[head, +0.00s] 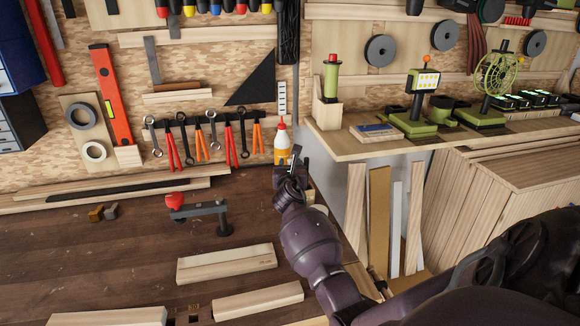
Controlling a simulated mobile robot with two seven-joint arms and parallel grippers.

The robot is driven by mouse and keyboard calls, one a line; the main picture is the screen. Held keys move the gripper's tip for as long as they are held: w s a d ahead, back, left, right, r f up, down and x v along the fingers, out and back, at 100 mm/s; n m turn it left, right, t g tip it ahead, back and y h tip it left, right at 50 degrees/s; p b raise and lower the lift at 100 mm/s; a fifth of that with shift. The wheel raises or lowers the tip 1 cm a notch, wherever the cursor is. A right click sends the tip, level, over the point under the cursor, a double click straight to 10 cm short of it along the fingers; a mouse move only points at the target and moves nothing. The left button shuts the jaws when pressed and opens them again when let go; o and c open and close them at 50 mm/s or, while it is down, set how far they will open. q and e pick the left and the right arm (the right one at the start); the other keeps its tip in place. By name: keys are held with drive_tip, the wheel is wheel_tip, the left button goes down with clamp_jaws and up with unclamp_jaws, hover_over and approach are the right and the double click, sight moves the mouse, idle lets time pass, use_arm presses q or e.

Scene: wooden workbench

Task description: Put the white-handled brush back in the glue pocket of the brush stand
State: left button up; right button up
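My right gripper (291,168) is at the back right of the dark workbench (120,250), in front of a white and orange glue bottle (281,140) with a red tip. Its fingers are small and partly hidden by my wrist, so I cannot tell if they are open or shut. A small piece of light wood (309,188) shows just right of the gripper; I cannot tell if it is part of the brush stand. I cannot make out the white-handled brush or the glue pocket. My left gripper is not in view.
A red-knobbed clamp (205,210) lies left of my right arm. Wood blocks (228,263) lie nearer the front. Pliers and wrenches (200,135) hang on the back wall. A wooden shelf (380,150) with green tools is at the right. The bench's left middle is mostly clear.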

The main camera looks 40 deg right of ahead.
drive_tip(key=p+v, duration=0.1)
drive_tip(key=v, duration=1.1)
drive_tip(key=shift+r+p, duration=0.25)
drive_tip(key=shift+p, duration=0.05)
idle(0.3)
